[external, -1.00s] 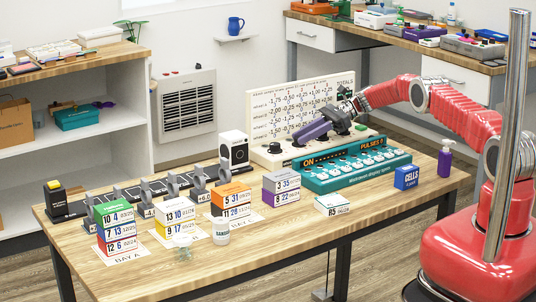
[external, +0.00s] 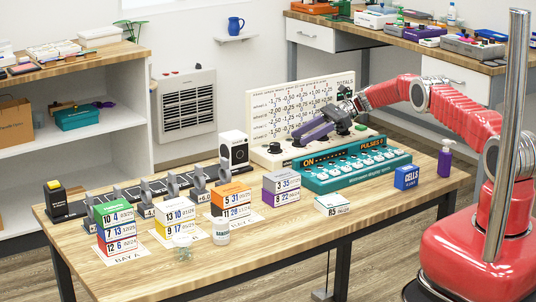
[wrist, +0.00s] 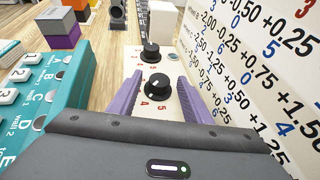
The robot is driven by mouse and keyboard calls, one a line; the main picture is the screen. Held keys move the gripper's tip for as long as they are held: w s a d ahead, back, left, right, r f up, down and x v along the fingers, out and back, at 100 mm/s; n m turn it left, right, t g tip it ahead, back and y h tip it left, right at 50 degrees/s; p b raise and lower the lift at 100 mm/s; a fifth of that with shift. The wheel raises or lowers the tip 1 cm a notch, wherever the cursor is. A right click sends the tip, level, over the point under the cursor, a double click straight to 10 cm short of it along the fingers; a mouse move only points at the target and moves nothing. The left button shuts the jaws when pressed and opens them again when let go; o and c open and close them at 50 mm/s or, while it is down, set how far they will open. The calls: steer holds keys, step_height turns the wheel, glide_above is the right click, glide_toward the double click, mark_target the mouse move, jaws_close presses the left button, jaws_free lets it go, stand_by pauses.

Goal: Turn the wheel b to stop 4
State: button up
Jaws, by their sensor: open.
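A cream panel (external: 262,160) with black knob wheels stands on the table; one wheel (external: 275,148) shows clear at its left end. My gripper (external: 298,138) is open, its purple fingers low over the panel. In the wrist view, my gripper (wrist: 161,80) has a finger on either side of a black wheel (wrist: 157,87), with gaps visible. Another black wheel (wrist: 150,51) stands beyond the fingertips. I cannot read which wheel is b.
A white number board (external: 290,105) rises close behind the panel. A teal keyed console (external: 350,178) with a lit display stands in front. Stacked boxes (external: 282,186) and a blue box (external: 406,177) are nearby. The table's front right is mostly clear.

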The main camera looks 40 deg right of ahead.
steer(key=v, duration=1.3)
steer(key=shift+d, duration=0.25)
steer(key=shift+r, duration=0.1)
steer(key=shift+a+r, duration=0.1)
steer(key=shift+r, duration=0.15)
steer(key=s+a+r+n+h, duration=0.3)
steer(key=s+a+r, duration=0.15)
steer(key=r, duration=0.45)
steer(key=s+a+r+n+h, duration=0.25)
steer(key=s+a+r, duration=0.2)
steer(key=r, duration=0.45)
steer(key=s+a+r+n+h, duration=0.1)
steer(key=s+r+n+h, duration=0.15)
steer(key=s, duration=0.55)
steer(key=s+a+r+n+h, duration=0.15)
steer(key=s+r+n, duration=0.25)
steer(key=s, duration=0.4)
steer(key=s+f+n+t+h, duration=0.1)
steer(key=s+n, duration=0.3)
steer(key=s, duration=0.8)
steer(key=s+d+f+n+t+h, duration=0.1)
steer(key=s+f+n, duration=0.3)
steer(key=s, duration=0.9)
steer(key=shift+n+h, duration=0.3)
steer(key=shift+h, duration=0.45)
